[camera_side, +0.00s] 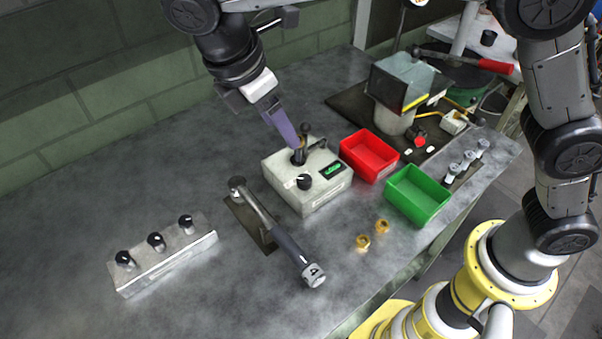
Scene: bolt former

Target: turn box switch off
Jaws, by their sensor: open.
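The switch box (309,190) is a pale grey box in the middle of the table, with a lit green display (333,171) on its top. A black knob (305,182) with a white mark sits at the front of its top, and a dark lever with a round end (317,145) stands toward the back. My gripper (299,148) points down at the box's top from the upper left, its purple-grey fingers at the dark parts behind the knob. The fingers hide part of these, and I cannot tell whether they touch.
A red bin (369,157) and a green bin (418,195) stand right of the box. A dark-handled tool (285,240) lies in front, near two brass nuts (372,234). A metal block with three black knobs (165,256) is at the left. The table's far left is clear.

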